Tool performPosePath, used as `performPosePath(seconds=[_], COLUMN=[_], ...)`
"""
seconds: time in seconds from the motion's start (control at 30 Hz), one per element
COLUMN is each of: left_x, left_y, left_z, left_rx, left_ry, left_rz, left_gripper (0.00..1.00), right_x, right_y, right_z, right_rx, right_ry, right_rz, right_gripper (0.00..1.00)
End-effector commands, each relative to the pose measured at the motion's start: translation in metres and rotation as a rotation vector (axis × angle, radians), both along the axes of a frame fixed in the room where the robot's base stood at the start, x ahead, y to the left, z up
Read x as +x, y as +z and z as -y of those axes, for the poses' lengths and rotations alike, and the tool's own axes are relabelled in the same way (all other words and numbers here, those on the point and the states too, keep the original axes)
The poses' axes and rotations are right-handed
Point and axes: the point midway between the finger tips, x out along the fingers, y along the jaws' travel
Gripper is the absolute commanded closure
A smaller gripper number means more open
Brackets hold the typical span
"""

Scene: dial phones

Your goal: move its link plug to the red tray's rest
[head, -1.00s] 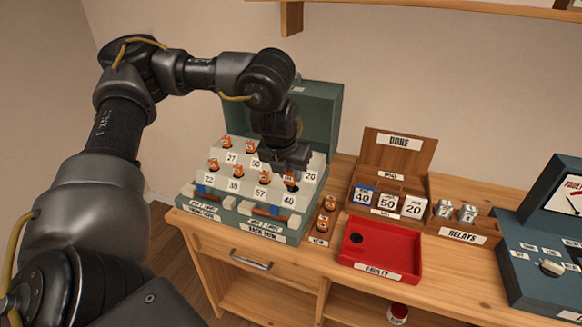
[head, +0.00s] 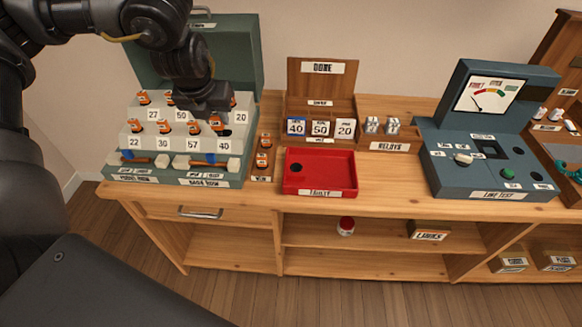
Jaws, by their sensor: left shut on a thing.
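The red tray (head: 320,158), labelled FAULTY, lies on the bench with a dark round hole (head: 296,167) at its left side. No plug shows in it. Several orange link plugs, one of them this plug (head: 164,126), stand in the stepped white panel of the green case (head: 190,60). My left gripper (head: 212,117) points down over the right part of that panel, above the 40 label. It is shut on an orange plug (head: 216,125), mostly hidden by the fingers. I cannot tell whether this plug is still seated. My right gripper is out of view.
A narrow wooden holder (head: 262,173) with orange plugs stands between case and tray. Behind the tray is the wooden DONE rack (head: 322,75) with number cards. The relay holder (head: 388,146) and blue-grey tester (head: 470,185) stand to the right.

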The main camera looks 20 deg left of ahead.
Motion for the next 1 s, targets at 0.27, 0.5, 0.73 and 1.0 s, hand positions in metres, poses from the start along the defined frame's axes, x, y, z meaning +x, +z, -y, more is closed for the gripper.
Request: performPosePath(seconds=[0.27, 0.5, 0.73, 1.0], left_x=[0.000, -0.004, -0.015, -0.035], left_y=[-0.002, -0.014, -0.029, -0.042], left_z=[0.006, 0.030, 0.066, 0.117], left_rx=[0.006, 0.015, 0.009, 0.007], left_ry=[0.092, 0.551, 1.274, 2.198], left_rz=[0.000, 0.001, 0.000, -0.012], left_gripper=[0.90, 0.90, 0.90, 0.90], right_x=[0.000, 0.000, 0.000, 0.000], right_y=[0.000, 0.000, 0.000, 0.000], right_z=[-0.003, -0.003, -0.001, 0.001], right_rx=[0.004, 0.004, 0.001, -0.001], right_ry=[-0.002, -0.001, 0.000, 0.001], right_rz=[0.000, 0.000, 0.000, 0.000], right_gripper=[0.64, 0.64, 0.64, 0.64])
